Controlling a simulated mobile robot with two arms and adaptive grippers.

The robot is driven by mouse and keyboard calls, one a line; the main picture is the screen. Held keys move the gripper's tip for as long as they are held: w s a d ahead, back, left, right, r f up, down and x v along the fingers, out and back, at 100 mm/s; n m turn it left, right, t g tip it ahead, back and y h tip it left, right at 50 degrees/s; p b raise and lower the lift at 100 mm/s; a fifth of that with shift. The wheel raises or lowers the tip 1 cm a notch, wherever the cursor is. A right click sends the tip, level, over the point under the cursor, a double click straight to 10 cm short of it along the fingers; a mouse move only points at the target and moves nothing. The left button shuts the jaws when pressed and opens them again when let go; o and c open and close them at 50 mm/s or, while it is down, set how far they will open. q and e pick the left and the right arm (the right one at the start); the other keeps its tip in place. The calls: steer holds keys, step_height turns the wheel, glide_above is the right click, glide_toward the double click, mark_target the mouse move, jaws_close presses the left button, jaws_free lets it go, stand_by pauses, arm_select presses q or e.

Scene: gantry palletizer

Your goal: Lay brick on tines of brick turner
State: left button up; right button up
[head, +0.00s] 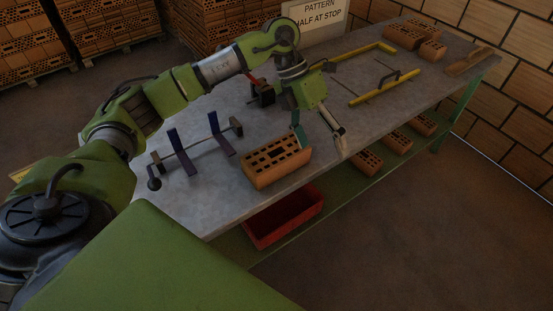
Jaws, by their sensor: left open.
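An orange perforated brick (275,166) lies on the grey table near its front edge, holes facing up. The brick turner (190,149) stands on the table to the left of the brick. It has two dark blue tines, a thin bar and a dark knob at its near end; no brick rests on its tines. My left gripper (320,142) is open and empty at the right end of the brick, fingers pointing down. One finger is by the brick's far right corner; whether it touches cannot be told. My right gripper is not in view.
The grey table (240,190) also holds a yellow frame tool (384,87), several bricks at its far end and a wooden float (468,61). A dark device with a red lever (262,92) stands behind my gripper. A red bin (284,220) and bricks sit on the lower shelf.

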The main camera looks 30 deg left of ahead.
arm_select(q)
steer(key=w+a+m+y, duration=0.2)
steer(key=a+y, duration=0.4)
steer(key=a, duration=0.7)
steer(key=p, duration=0.1)
glide_above(277, 152)
steer(key=shift+n+t, duration=0.3)
steer(key=f, duration=0.6)
steer(key=shift+w+f, duration=0.2)
steer(key=shift+f, duration=0.75)
steer(key=f, duration=0.1)
steer(key=f+p, duration=0.1)
steer(key=f, duration=0.2)
steer(key=shift+s+f+p, duration=0.15)
steer(key=shift+s+p, duration=0.15)
steer(key=shift+p, duration=0.1)
steer(key=shift+f, duration=0.45)
steer(key=c, duration=1.9)
steer(key=shift+w+r, duration=0.1)
steer(key=shift+w, duration=0.05)
steer(key=shift+c, duration=1.3)
